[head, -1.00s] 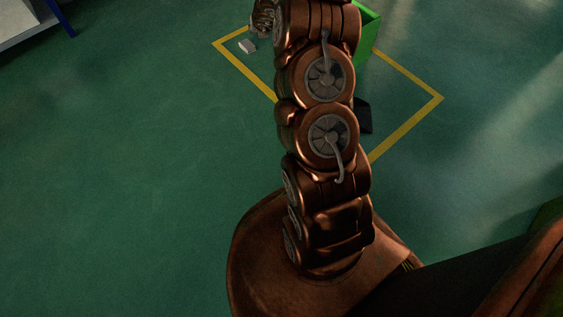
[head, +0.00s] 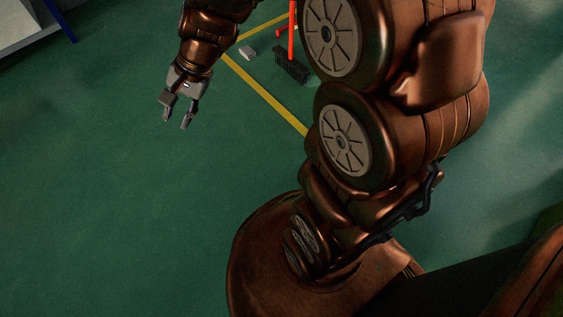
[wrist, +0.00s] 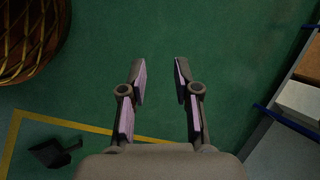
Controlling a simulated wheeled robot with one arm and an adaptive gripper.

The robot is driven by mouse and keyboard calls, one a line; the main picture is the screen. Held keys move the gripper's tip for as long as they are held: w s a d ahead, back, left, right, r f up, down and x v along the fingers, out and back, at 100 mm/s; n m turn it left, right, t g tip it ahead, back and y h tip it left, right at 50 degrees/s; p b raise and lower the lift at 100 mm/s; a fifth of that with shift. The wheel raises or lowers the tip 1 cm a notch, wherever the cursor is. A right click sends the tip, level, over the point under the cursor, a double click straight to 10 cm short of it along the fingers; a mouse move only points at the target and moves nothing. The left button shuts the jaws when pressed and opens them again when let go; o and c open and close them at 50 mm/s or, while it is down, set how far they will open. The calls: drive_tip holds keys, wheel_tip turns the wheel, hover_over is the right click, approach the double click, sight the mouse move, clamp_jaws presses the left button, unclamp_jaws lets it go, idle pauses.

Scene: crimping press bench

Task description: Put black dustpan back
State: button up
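The black dustpan (wrist: 55,152) lies on the green floor at the lower left of the wrist view, just inside a corner of the yellow floor line. In the head view my arm hides it. My gripper (head: 176,122) is over bare floor at the upper left of the head view, outside the yellow line and well apart from the dustpan. In the wrist view the two fingers of my gripper (wrist: 159,62) stand apart with nothing between them.
A broom with a red handle and black brush head (head: 290,66) stands inside the yellow line (head: 265,95). A small pale block (head: 248,53) lies near it. A bench with boxes (wrist: 302,103) stands at the right of the wrist view. Floor at left is clear.

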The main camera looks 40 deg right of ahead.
drive_tip(key=s+d+n+g+h, duration=0.2)
drive_tip(key=s+d+n+h, duration=0.1)
drive_tip(key=s, duration=0.9)
drive_tip(key=s+d+n+g+h, duration=0.2)
drive_tip(key=s+d+n, duration=0.4)
drive_tip(key=s, duration=0.6)
drive_tip(key=shift+s+f+n+g+h, duration=0.15)
drive_tip(key=shift+f+n+g+h, duration=0.2)
drive_tip(key=shift+n+g, duration=0.2)
